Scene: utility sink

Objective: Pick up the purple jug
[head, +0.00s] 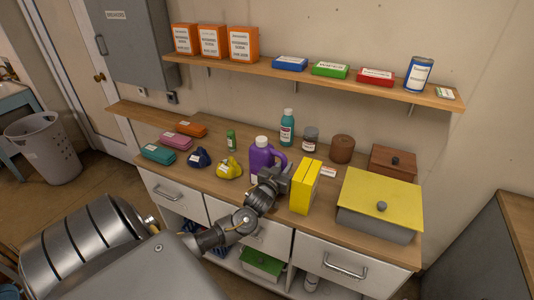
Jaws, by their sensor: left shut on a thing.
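The purple jug (262,154) with a pale cap stands upright on the wooden counter, near its middle. My left gripper (274,174) reaches in from the front and is shut on the jug at its lower right, by the handle side. The gripper hides the jug's lower part, so the exact contact and whether the base touches the counter cannot be seen. My right gripper is not in view.
A yellow box (306,188) stands close to the right of my left gripper. A yellow and a blue bag (200,158) lie left of the jug. A teal bottle (287,128) and a dark jar (310,140) stand behind. A yellow-lidded bin (380,200) fills the right end.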

